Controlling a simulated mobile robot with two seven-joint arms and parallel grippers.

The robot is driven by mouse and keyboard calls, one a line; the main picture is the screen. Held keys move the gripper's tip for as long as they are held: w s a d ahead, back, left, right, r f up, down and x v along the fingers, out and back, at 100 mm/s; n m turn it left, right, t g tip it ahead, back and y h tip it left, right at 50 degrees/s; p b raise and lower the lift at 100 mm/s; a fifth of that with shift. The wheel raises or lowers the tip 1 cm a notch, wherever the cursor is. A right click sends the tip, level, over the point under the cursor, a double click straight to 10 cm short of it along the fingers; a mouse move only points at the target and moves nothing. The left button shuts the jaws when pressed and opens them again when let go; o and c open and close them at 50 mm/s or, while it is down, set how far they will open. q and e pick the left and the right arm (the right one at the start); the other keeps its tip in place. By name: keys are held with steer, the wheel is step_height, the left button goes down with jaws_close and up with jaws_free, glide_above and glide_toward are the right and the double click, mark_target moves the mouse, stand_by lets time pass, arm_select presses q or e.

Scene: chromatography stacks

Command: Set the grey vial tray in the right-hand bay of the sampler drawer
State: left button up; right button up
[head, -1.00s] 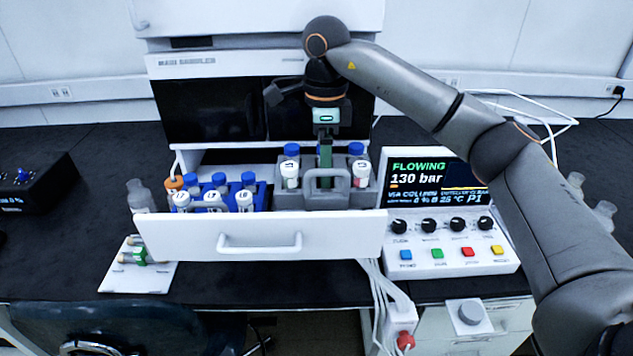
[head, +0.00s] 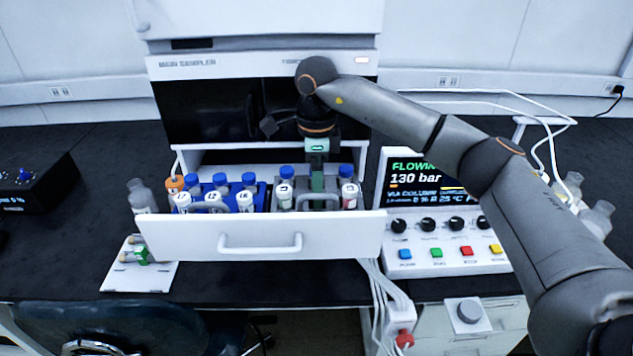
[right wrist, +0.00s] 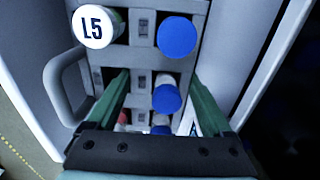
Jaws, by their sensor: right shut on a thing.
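The grey vial tray (head: 301,204) is low in the right-hand bay of the sampler drawer (head: 350,235), carrying vials with blue and white caps. It looks level. The drawer front hides its base, so I cannot tell whether it rests on the bay floor. My right gripper (head: 318,184) is shut on the middle of the tray from above. In the right wrist view, the green fingers of my right gripper (right wrist: 158,80) stand either side of the grey tray (right wrist: 143,55), near a white cap marked L5 (right wrist: 95,24). My left gripper is not in view.
A blue vial rack (head: 262,192) fills the left bay, close beside the grey tray. The sampler cabinet (head: 210,110) stands behind. A pump controller (head: 445,245) is close on the right. A bottle (head: 141,196) and a small white plate (head: 125,275) are at left.

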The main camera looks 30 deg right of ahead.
steer(key=shift+f, duration=0.25)
steer(key=o, duration=1.5)
steer(key=shift+r, duration=4.35)
